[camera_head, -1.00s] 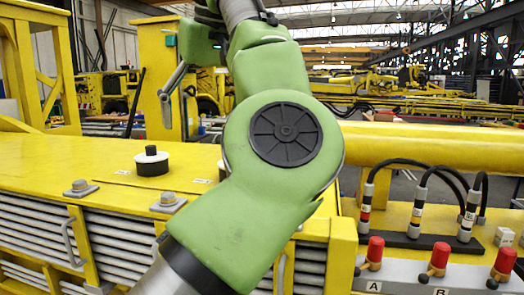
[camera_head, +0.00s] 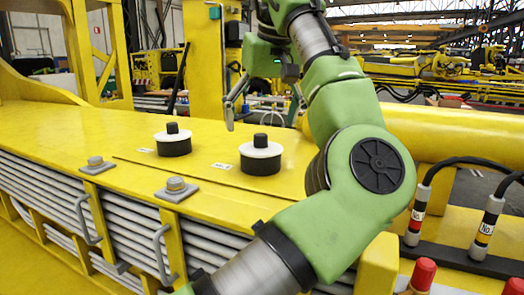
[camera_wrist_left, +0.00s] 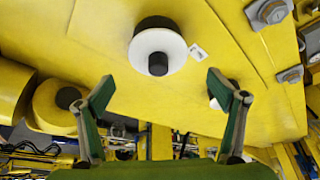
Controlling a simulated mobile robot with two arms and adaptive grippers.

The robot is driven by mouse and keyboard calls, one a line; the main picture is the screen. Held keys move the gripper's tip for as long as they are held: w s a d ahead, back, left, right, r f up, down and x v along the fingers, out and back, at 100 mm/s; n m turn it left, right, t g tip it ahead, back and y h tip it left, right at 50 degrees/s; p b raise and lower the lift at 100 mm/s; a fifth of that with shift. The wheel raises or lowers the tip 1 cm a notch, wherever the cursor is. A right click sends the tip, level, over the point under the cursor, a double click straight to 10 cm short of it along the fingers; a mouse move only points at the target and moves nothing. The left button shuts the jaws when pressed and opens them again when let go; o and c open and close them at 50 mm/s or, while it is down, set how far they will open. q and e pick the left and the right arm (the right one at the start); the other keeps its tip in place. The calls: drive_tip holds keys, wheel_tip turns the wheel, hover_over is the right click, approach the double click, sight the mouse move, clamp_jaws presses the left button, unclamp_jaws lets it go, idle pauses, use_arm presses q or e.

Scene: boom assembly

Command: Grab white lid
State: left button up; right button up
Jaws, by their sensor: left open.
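Two white round lids with black knobs sit on dark round bases on the yellow machine top (camera_head: 100,130). The left lid (camera_head: 173,136) and the right lid (camera_head: 261,150) are both unobstructed in the head view. My left gripper (camera_head: 265,112) is open and empty, above and beyond the right lid. In the left wrist view, one white lid (camera_wrist_left: 172,42) lies ahead, above the gap between the open fingers (camera_wrist_left: 160,84). Another lid (camera_wrist_left: 214,104) is partly hidden behind the right finger there. My right gripper is not in view.
Bolts on plates (camera_head: 176,190) and grey handles (camera_head: 160,250) line the machine's front edge. A yellow pipe (camera_head: 450,135) runs at the right. The deck left of the lids is clear.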

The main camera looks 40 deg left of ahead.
sight(261, 135)
use_arm(q)
drive_tip(key=shift+w+a+f, duration=0.1)
drive_tip(key=shift+a+f, duration=0.05)
drive_tip(key=shift+f, duration=0.55)
drive_tip(key=p+x, duration=0.1)
drive_tip(key=x, duration=0.2)
drive_tip(key=shift+w+a+f, duration=0.15)
drive_tip(key=shift+w+f, duration=0.15)
drive_tip(key=shift+f, duration=0.25)
drive_tip(key=shift+s+r, duration=0.1)
drive_tip(key=shift+s, duration=0.05)
drive_tip(key=shift+c, duration=1.4)
drive_tip(key=c, duration=1)
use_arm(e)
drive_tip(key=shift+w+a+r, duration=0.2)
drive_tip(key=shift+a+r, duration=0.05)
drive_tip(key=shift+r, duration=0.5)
